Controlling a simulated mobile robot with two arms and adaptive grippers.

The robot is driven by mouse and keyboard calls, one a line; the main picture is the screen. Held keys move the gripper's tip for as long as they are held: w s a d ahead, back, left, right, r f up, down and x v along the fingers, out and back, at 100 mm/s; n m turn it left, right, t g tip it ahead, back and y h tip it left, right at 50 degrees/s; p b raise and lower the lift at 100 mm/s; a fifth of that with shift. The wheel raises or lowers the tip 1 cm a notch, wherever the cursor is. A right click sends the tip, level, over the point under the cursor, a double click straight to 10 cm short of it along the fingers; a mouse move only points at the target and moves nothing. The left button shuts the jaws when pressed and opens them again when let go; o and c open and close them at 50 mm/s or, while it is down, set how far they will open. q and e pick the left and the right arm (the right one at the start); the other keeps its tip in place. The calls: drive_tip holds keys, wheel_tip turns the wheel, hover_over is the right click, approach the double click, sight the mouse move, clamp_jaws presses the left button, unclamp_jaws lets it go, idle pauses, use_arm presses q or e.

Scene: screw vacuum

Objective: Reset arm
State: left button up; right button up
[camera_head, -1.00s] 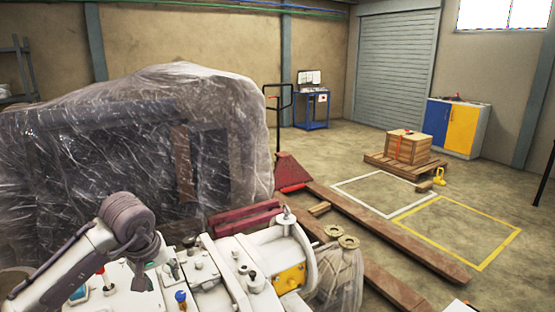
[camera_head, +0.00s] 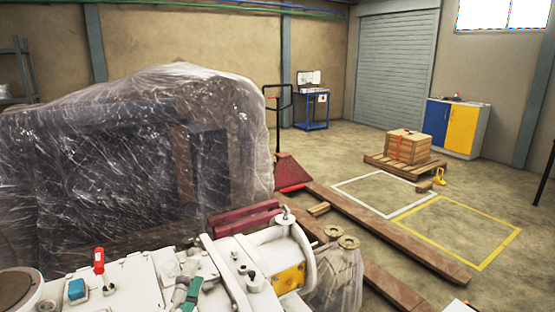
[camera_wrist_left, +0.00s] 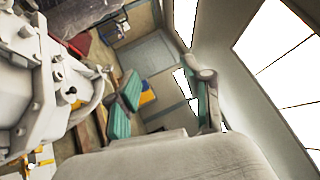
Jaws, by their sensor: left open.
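My left gripper (camera_head: 189,292) shows only in part at the bottom of the head view, in front of the white machine, with a green pad visible. A round grey joint of my left arm is at the bottom left corner. In the left wrist view my left gripper (camera_wrist_left: 165,88) has its two green-padded fingers wide apart with nothing between them. The white machine (camera_head: 135,283) fills the bottom of the head view and lies close along the left of the wrist view (camera_wrist_left: 35,85). My right gripper is not in view.
A plastic-wrapped load (camera_head: 130,150) stands behind the machine. A red pallet jack (camera_head: 291,172) and brown beams (camera_head: 400,240) lie to the right. A crate (camera_head: 408,146) sits on a pallet by the blue and yellow cabinet (camera_head: 457,127). The floor between has open room.

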use_arm(q)
drive_tip(key=s+a+f+n+g+y, duration=0.35)
drive_tip(key=f+n, duration=0.25)
drive_tip(key=f, duration=0.2)
drive_tip(key=s+a+f+n+g+y, duration=0.25)
drive_tip(key=s+f+n+g, duration=0.3)
drive_tip(key=f, duration=0.35)
drive_tip(key=s+d+f+n+g+h, duration=0.1)
drive_tip(key=s+f+n+g+h, duration=0.15)
drive_tip(key=s+f+g, duration=0.4)
drive_tip(key=s+f+n+g+h, duration=0.1)
drive_tip(key=s+f+n, duration=0.25)
drive_tip(key=s, duration=0.65)
drive_tip(key=s+f+g, duration=0.2)
drive_tip(key=s+f, duration=0.1)
drive_tip(key=f, duration=2.5)
drive_tip(key=s+a+f+g, duration=0.1)
drive_tip(key=s+a+f, duration=0.1)
drive_tip(key=s+f, duration=1.2)
drive_tip(key=shift+s+n, duration=0.3)
drive_tip(key=shift+n, duration=0.05)
drive_tip(key=shift+y, duration=0.25)
